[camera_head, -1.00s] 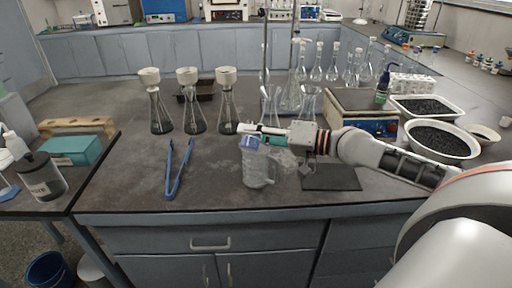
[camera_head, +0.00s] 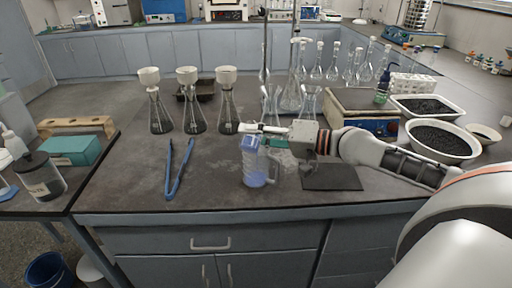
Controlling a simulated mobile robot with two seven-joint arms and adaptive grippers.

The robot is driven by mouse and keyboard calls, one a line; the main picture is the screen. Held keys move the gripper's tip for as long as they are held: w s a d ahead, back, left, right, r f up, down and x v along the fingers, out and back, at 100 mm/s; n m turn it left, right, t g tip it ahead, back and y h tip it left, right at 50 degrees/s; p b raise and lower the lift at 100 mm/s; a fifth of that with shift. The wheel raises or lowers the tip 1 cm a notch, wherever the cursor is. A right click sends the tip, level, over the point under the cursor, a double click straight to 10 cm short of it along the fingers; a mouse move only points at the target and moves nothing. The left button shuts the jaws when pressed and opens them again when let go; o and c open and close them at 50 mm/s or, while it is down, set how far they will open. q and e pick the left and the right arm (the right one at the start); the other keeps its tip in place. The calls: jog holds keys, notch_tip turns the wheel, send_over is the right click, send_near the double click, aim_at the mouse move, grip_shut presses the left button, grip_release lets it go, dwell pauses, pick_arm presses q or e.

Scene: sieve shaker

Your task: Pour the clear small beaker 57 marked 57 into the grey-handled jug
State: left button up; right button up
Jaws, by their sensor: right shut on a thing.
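The grey-handled jug (camera_head: 257,172) is a clear, ribbed jug standing on the bench near its front edge, with its handle toward the right and blue liquid at its bottom. My right gripper (camera_head: 262,133) reaches in from the right and is shut on the small clear beaker (camera_head: 251,144), which is tilted over the jug's mouth. Blue shows in the beaker. The mark 57 is too small to read, and the gripper partly hides the beaker and the jug's rim. My left gripper is not in view.
Blue tongs (camera_head: 178,168) lie left of the jug. Several flasks with white funnels (camera_head: 188,105) stand behind them. A dark mat (camera_head: 331,176) lies right of the jug under my right arm. Glass flasks (camera_head: 291,92) and a hotplate (camera_head: 364,116) stand behind.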

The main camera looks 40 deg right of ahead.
jog(key=shift+f, duration=0.15)
dwell(0.6)
jog(key=shift+w+d+r+m+y, duration=0.1)
jog(key=shift+r+m+y, duration=0.2)
jog(key=shift+m, duration=0.7)
dwell(1.4)
jog(key=shift+r+m, duration=0.1)
jog(key=shift+m, duration=0.3)
dwell(0.8)
jog(key=shift+p, duration=0.3)
jog(key=shift+r+m+g, duration=0.1)
jog(key=shift+m+g, duration=0.2)
dwell(0.3)
jog(key=shift+w+d+f+m, duration=0.15)
jog(key=shift+f+m, duration=0.35)
jog(key=shift+m, duration=0.3)
dwell(1.5)
